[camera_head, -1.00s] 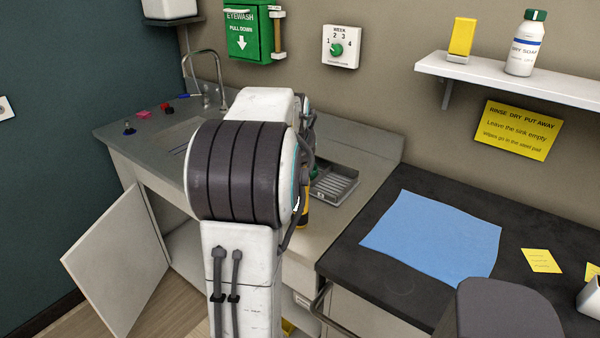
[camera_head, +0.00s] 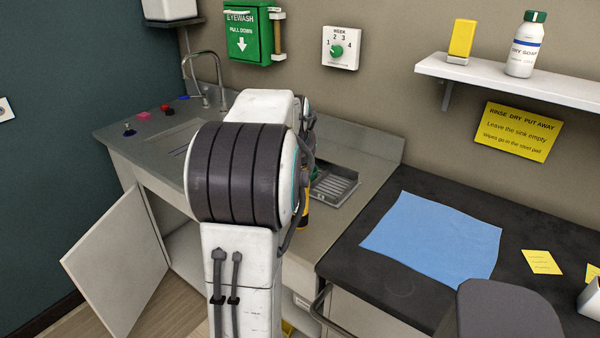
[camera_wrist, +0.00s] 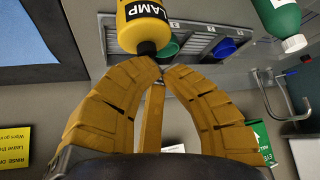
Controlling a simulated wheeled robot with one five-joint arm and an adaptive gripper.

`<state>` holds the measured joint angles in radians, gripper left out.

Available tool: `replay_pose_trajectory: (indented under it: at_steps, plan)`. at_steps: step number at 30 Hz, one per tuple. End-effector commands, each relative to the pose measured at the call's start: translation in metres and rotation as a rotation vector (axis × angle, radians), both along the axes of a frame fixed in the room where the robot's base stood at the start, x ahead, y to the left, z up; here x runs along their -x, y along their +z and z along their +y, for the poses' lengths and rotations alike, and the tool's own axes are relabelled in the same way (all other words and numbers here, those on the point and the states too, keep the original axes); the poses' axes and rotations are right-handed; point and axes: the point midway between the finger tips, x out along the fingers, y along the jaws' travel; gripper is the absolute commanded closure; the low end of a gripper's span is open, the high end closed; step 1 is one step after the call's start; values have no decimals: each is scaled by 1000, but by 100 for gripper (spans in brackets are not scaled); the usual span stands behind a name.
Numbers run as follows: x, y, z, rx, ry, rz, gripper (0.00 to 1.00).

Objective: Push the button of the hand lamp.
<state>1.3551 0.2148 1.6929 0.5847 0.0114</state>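The hand lamp (camera_wrist: 140,14) is yellow with a black label reading LAMP and a dark rounded end. In the wrist view it is at the top, its dark end just beyond my fingertips. I cannot tell whether the tips touch the lamp. The button cannot be made out.
A grey drain rack (camera_head: 335,184) is on the sink counter. In the wrist view a blue item (camera_wrist: 226,47) and a green bottle (camera_wrist: 279,20) are close by. A blue cloth (camera_head: 432,236) lies on the black worktop. The cabinet door (camera_head: 115,262) stands open at left.

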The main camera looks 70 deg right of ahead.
Motion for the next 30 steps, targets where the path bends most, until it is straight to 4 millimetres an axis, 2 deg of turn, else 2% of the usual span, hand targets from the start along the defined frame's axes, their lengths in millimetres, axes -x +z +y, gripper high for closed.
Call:
replay_pose_trajectory:
  at_steps: [6,20,30]
  plan:
    - [0,9,0,0,0,0,100]
    - [0,13,0,1,0,0,100]
    - [0,39,0,2,0,0,100]
